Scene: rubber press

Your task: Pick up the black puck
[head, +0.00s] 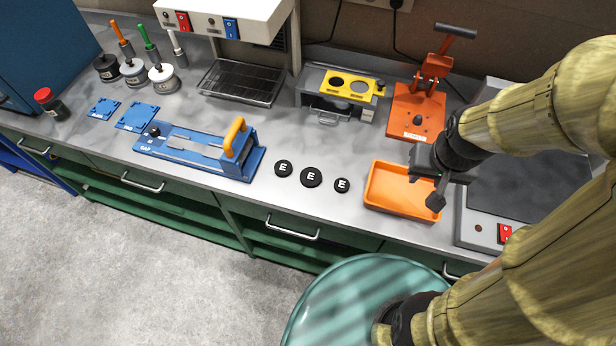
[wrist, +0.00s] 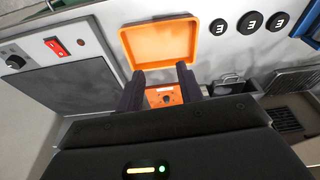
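Three round black pucks, each marked with a white E, lie in a row on the grey bench. In the head view they are the left puck (head: 283,168), the middle puck (head: 311,177), which looks largest, and the right puck (head: 342,185). In the wrist view the same row shows at top right, with one puck (wrist: 249,20) in its middle. My gripper (head: 428,187) is above the right part of the orange tray, to the right of the pucks and apart from them. In the wrist view my gripper (wrist: 160,73) has its fingers apart with nothing between them.
The orange tray (head: 374,204) looks empty. A blue jig with an orange handle (head: 236,138) stands left of the pucks. Behind are a yellow-topped fixture (head: 352,84) and an orange press (head: 402,126). A flat-plated device (head: 478,232) stands right. Bench around the pucks is clear.

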